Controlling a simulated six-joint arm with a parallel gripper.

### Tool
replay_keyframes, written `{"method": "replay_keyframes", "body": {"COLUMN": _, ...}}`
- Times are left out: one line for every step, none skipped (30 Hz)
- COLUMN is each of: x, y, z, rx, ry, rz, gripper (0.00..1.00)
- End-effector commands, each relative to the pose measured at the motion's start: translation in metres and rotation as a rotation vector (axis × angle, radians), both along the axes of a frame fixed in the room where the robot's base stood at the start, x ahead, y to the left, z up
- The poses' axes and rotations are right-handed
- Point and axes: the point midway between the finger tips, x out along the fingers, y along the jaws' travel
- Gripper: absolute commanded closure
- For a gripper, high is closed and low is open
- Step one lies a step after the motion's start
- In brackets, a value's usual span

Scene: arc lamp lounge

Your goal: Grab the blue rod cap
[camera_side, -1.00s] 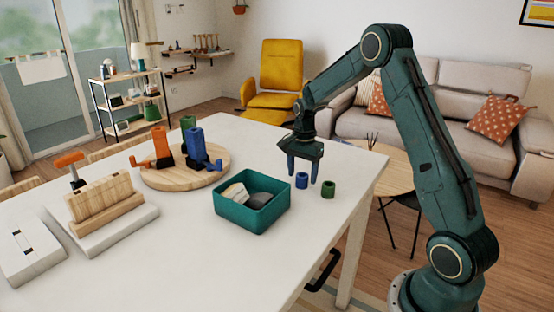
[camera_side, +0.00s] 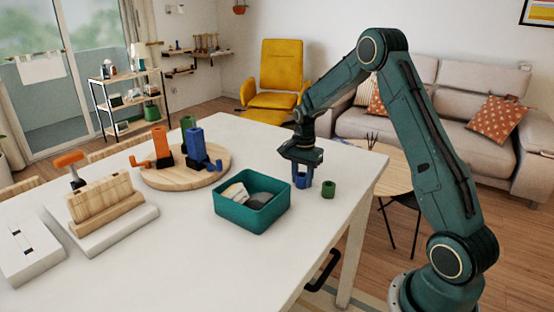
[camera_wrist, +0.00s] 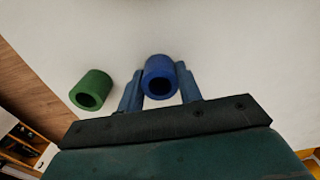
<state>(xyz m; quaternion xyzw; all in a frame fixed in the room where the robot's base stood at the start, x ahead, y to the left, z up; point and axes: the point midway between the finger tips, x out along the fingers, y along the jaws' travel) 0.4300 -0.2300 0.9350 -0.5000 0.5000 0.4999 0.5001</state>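The blue rod cap (camera_side: 301,181) is a short hollow cylinder standing on the white table near its right edge. It also shows in the wrist view (camera_wrist: 160,78), with its round hole facing the camera. My gripper (camera_side: 302,178) is down at the table around the cap. In the wrist view, the two blue fingers of my gripper (camera_wrist: 159,88) lie close against its left and right sides, apparently shut on it. The cap still rests at table level. Parts of it are hidden by the fingers in the side view.
A green cap (camera_side: 328,189) stands just right of the blue one. A teal bin (camera_side: 245,215) with a few objects inside is to the left. Farther left is a round wooden board (camera_side: 160,181) with orange, blue and green pieces. The white table (camera_side: 190,255) is clear in front.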

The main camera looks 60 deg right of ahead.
Motion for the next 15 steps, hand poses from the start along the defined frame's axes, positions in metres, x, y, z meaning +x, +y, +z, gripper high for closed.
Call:
{"method": "replay_keyframes", "body": {"x": 0.0000, "y": 0.0000, "z": 0.0001, "rx": 0.000, "ry": 0.000, "rz": 0.000, "gripper": 0.87}}
{"method": "replay_keyframes", "body": {"x": 0.0000, "y": 0.0000, "z": 0.0001, "rx": 0.000, "ry": 0.000, "rz": 0.000, "gripper": 0.87}}
{"method": "replay_keyframes", "body": {"x": 0.0000, "y": 0.0000, "z": 0.0001, "rx": 0.000, "ry": 0.000, "rz": 0.000, "gripper": 0.87}}
{"method": "replay_keyframes", "body": {"x": 0.0000, "y": 0.0000, "z": 0.0001, "rx": 0.000, "ry": 0.000, "rz": 0.000, "gripper": 0.87}}
{"method": "replay_keyframes", "body": {"x": 0.0000, "y": -0.0001, "z": 0.0001, "rx": 0.000, "ry": 0.000, "rz": 0.000, "gripper": 0.87}}
{"method": "replay_keyframes", "body": {"x": 0.0000, "y": -0.0001, "z": 0.0001, "rx": 0.000, "ry": 0.000, "rz": 0.000, "gripper": 0.87}}
{"method": "replay_keyframes", "body": {"x": 0.0000, "y": 0.0000, "z": 0.0001, "rx": 0.000, "ry": 0.000, "rz": 0.000, "gripper": 0.87}}
{"method": "replay_keyframes", "body": {"x": 0.0000, "y": 0.0000, "z": 0.0001, "rx": 0.000, "ry": 0.000, "rz": 0.000, "gripper": 0.87}}
{"method": "replay_keyframes", "body": {"x": 0.0001, "y": 0.0000, "z": 0.0003, "rx": 0.000, "ry": 0.000, "rz": 0.000, "gripper": 0.87}}
{"method": "replay_keyframes", "body": {"x": 0.0001, "y": -0.0001, "z": 0.0006, "rx": 0.000, "ry": 0.000, "rz": 0.000, "gripper": 0.87}}
{"method": "replay_keyframes", "body": {"x": 0.0001, "y": -0.0001, "z": 0.0010, "rx": 0.000, "ry": 0.000, "rz": 0.000, "gripper": 0.87}}
{"method": "replay_keyframes", "body": {"x": 0.0002, "y": -0.0001, "z": 0.0019, "rx": 0.000, "ry": -0.001, "rz": 0.000, "gripper": 0.87}}
{"method": "replay_keyframes", "body": {"x": 0.0002, "y": -0.0001, "z": 0.0029, "rx": 0.000, "ry": -0.001, "rz": 0.000, "gripper": 0.87}}
{"method": "replay_keyframes", "body": {"x": 0.0003, "y": -0.0002, "z": 0.0041, "rx": -0.001, "ry": -0.001, "rz": 0.000, "gripper": 0.87}}
{"method": "replay_keyframes", "body": {"x": 0.0004, "y": -0.0002, "z": 0.0061, "rx": -0.001, "ry": -0.002, "rz": 0.000, "gripper": 0.87}}
